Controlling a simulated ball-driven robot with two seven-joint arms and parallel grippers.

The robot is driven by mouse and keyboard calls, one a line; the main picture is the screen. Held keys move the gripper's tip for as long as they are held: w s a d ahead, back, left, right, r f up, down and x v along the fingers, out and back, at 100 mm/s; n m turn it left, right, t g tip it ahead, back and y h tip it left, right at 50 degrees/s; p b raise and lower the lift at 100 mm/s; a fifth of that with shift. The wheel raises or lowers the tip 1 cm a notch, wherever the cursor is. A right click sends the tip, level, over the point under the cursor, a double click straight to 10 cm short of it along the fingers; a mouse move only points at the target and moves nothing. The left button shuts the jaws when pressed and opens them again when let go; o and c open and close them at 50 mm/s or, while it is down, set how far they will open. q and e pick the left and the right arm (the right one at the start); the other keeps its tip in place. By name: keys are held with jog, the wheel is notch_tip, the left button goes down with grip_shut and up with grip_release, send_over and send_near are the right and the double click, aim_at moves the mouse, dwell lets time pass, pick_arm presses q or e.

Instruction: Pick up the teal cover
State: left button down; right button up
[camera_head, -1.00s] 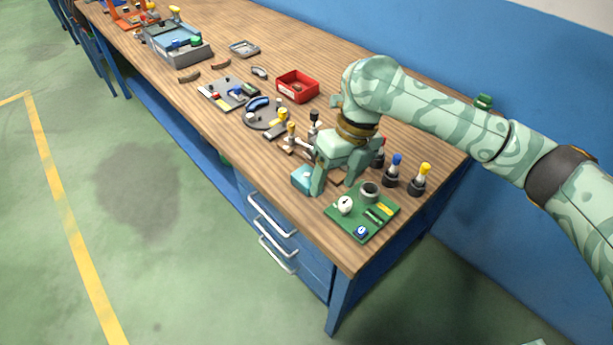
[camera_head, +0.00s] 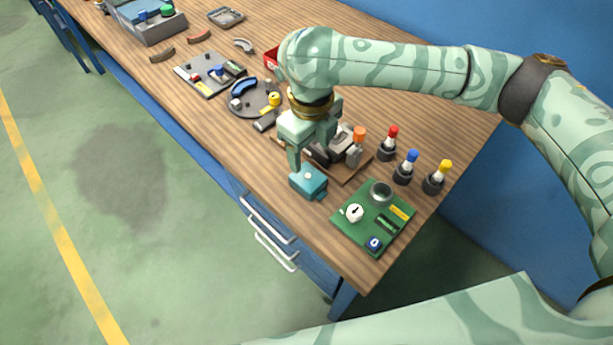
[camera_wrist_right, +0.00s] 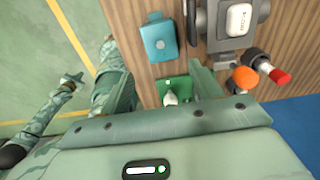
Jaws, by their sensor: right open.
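The teal cover (camera_head: 308,183) is a small boxy piece on the wooden bench near its front edge, left of the green board. In the right wrist view the teal cover (camera_wrist_right: 159,40) lies beyond the fingers, toward the top. My right gripper (camera_head: 306,150) is open and points down just behind the cover in the head view; one finger overlaps its back edge there. In the wrist view nothing is between the right gripper's fingers (camera_wrist_right: 165,88) but the board seen below. I cannot tell if they touch the cover. My left gripper (camera_wrist_right: 71,79) seems to show small at the wrist view's left.
A grey device with an orange knob (camera_head: 359,134) stands on a brown base right behind the cover. The green board (camera_head: 372,232) with a white gauge lies to the right. Red, blue and yellow-topped posts (camera_head: 404,168) stand behind it. The bench front edge is close.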

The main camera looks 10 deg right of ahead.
jog(key=b, duration=0.2)
send_over(311, 179)
notch_tip(311, 179, down, 6)
jog(key=shift+w+a+r, duration=0.15)
jog(key=shift+f, duration=0.3)
notch_tip(311, 179, down, 5)
jog(key=shift+b, duration=1.25)
jog(key=shift+r, duration=0.1)
jog(key=shift+c, duration=1)
jog(key=c, duration=0.6)
